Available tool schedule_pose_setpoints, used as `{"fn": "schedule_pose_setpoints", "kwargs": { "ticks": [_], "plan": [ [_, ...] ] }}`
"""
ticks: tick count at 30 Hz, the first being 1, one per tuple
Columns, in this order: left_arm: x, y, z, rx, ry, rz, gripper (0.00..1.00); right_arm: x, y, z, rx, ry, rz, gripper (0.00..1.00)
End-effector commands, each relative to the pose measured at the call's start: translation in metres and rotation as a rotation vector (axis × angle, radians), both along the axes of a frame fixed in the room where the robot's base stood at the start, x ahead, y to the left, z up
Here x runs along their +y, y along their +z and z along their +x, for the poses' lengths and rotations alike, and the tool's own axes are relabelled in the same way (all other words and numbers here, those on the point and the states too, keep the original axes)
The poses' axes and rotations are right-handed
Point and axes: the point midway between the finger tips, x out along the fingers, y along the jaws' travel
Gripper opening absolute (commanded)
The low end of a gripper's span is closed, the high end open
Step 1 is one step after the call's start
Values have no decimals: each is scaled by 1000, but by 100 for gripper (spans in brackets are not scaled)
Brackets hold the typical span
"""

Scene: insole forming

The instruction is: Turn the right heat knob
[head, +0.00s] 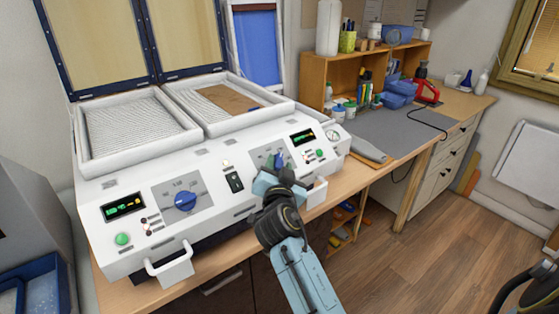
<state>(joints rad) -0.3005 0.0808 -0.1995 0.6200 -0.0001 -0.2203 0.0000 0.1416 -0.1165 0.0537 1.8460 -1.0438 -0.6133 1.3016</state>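The white forming machine stands on a wooden bench, with two lids raised at the back. The right heat knob (279,160) is blue and sits on the right dial plate, partly hidden by my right gripper. My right gripper (276,172) is right at this knob, its arm coming up from below. Its fingers are small and partly hidden, so I cannot tell whether they grip the knob. The left heat knob (185,201) is blue and fully in view on the left dial plate. My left gripper is not in view.
A black switch (235,182) lies between the dials. White handles (170,265) stick out at the machine's front. A brown sheet (226,99) lies in the right tray. To the right are a grey mat (393,133), shelves and a red tool (426,88). The floor at right is mostly clear.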

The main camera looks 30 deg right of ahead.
Motion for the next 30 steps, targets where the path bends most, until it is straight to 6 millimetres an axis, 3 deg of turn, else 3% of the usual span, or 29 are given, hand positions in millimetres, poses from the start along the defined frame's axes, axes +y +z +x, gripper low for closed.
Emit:
{"fn": "schedule_pose_setpoints", "kwargs": {
  "ticks": [13, 22, 30],
  "plan": [
    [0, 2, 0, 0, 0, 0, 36, -7, -1, 11, 1, 0, 1, 35],
    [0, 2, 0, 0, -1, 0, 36, -7, -1, 11, 1, 0, 0, 0],
    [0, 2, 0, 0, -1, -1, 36, -7, -1, 11, 1, 9, -9, 0]
  ]
}}
